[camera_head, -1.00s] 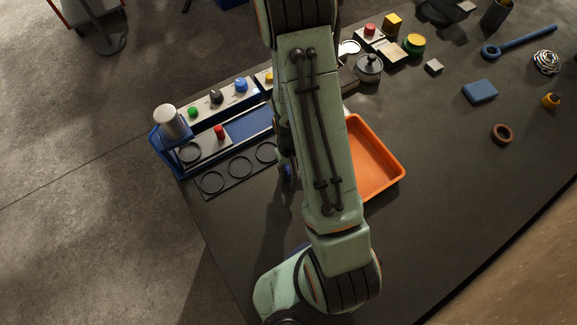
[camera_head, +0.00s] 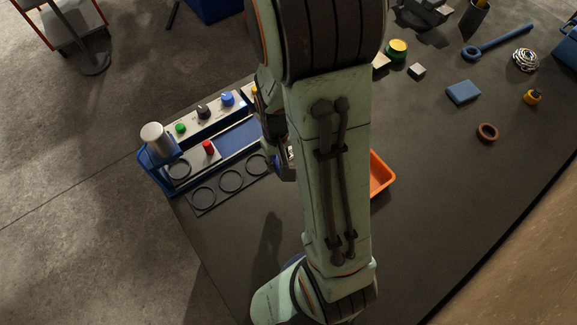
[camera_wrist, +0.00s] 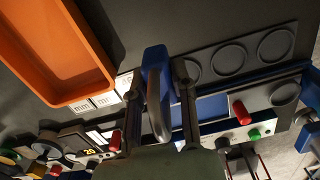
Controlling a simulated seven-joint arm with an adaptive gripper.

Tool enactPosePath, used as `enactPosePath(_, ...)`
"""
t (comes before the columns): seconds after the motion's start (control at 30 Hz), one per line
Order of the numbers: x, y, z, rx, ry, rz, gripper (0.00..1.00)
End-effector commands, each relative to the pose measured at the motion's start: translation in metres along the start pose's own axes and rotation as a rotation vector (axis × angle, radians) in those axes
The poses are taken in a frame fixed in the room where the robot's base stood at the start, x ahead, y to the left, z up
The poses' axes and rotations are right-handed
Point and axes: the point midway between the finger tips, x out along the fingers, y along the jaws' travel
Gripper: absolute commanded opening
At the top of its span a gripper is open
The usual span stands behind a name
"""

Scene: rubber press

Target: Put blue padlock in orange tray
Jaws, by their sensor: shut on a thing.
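The blue padlock (camera_wrist: 155,62), with a grey metal shackle, is between the two fingers of my gripper (camera_wrist: 160,85) in the wrist view. The gripper is shut on it. The orange tray (camera_wrist: 94,78) is at the upper left of the wrist view, apart from the padlock, and the part of its floor in view is bare. In the head view my arm hides most of the tray; its right end (camera_head: 381,181) shows. My gripper is mostly hidden behind the arm there.
A blue-framed control panel (camera_head: 215,112) with knobs and buttons stands left of my arm. A dark plate with several rings (camera_head: 231,181) lies in front of it. A blue block (camera_head: 463,92) and a brown ring (camera_head: 487,132) lie at the right. The table's front right is clear.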

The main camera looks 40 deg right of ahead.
Motion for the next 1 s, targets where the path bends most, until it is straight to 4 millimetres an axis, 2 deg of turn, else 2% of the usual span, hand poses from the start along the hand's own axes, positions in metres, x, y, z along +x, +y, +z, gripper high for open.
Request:
enactPosePath(0.1, -0.008, 0.0, 0.0, -0.001, 0.001, 0.0, 0.0)
enactPosePath(0.27, -0.01, 0.001, 0.001, -0.08, 0.0, 0.0, 0.0)
enactPosePath(0.47, -0.012, 0.005, -0.01, -0.344, 0.0, 0.0, 0.0)
enactPosePath(0.6, -0.011, 0.032, -0.016, -0.446, 0.0, -0.001, 0.0)
enactPosePath(0.73, -0.008, 0.065, -0.013, -0.447, 0.0, -0.002, 0.0)
enactPosePath(0.9, -0.003, 0.116, 0.004, -0.323, 0.0, -0.002, 0.0)
enactPosePath(1.0, 0.0, 0.139, 0.018, -0.221, 0.0, -0.003, 0.0)
